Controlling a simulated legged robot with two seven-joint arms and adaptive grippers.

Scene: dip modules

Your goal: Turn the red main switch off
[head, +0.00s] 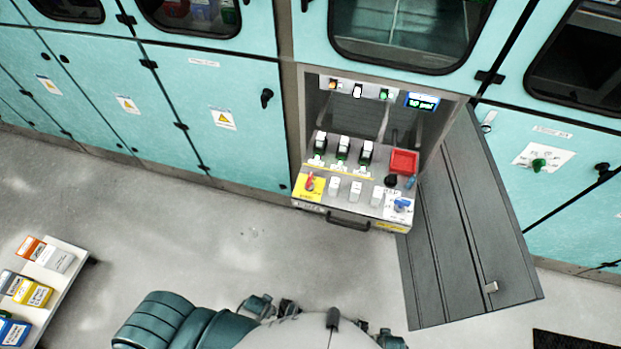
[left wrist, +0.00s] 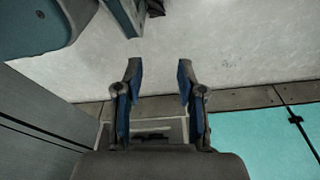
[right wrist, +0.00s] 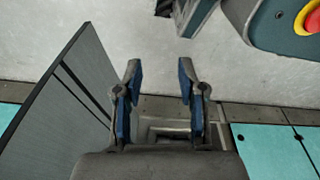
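The red main switch (head: 310,182) is a small red rotary handle on a yellow plate. It sits at the left front corner of a grey control panel (head: 345,205) that juts out of an open cabinet bay. In the head view the handle stands roughly upright; its exact position is too small to read. My left gripper (left wrist: 159,70) is open and empty in the left wrist view. My right gripper (right wrist: 160,70) is open and empty in the right wrist view. Neither touches the switch, and the switch is not recognisable in either wrist view.
The panel also carries several small modules, a red tray (head: 404,161), a black knob (head: 391,180) and a front handle (head: 348,221). A grey door (head: 465,220) hangs open at right. A white cart (head: 62,273) stands at lower left. The floor before the panel is clear.

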